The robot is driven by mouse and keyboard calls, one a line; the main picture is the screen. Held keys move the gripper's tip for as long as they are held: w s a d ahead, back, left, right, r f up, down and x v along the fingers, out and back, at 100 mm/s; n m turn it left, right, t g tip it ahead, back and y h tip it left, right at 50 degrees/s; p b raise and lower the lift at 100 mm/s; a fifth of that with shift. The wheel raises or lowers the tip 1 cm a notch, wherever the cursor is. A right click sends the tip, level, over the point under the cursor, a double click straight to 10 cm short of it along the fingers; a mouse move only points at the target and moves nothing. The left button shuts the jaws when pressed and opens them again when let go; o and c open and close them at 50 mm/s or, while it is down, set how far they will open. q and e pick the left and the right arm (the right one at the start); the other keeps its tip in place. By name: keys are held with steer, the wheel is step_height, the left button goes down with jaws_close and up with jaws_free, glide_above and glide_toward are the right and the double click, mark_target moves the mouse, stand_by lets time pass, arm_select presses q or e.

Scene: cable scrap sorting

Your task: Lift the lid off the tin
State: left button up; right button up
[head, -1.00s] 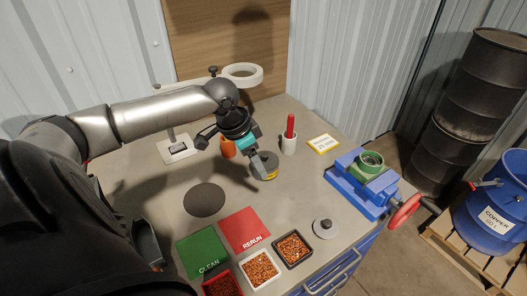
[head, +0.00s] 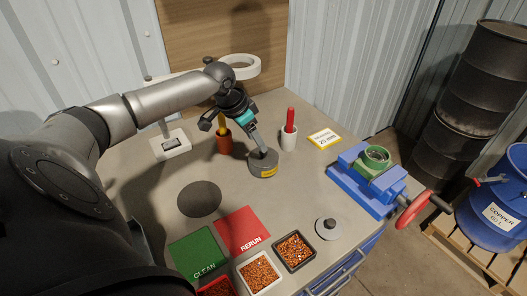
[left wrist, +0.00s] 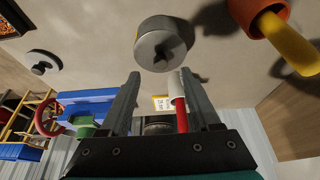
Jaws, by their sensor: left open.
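The tin (head: 263,170) is a short grey cylinder with a yellow label, upright on the bench. It also shows in the left wrist view (left wrist: 158,50), with a dark cross-like patch on its pale top; I cannot tell whether this is a knob or a shadow. My left gripper (head: 261,150) points down at the tin's top and is open. In the left wrist view its two fingers (left wrist: 160,76) stand apart with nothing between them. A grey disc with a knob (head: 328,229) lies at the bench's right front. My right gripper is not in view.
An orange-brown cup (head: 224,145) and a white cup with a red handle (head: 289,140) stand behind the tin. A blue vise (head: 362,193) is at right. Red (head: 240,228) and green mats (head: 198,252) and several pellet trays (head: 260,287) lie in front.

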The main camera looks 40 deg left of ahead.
mark_target(263, 155)
arm_select(q)
steer(key=shift+b+x, duration=0.5)
steer(key=shift+x, duration=2.2)
steer(key=shift+w, duration=0.15)
steer(key=shift+c, duration=0.4)
jaws_close()
steer(key=shift+r, duration=0.1)
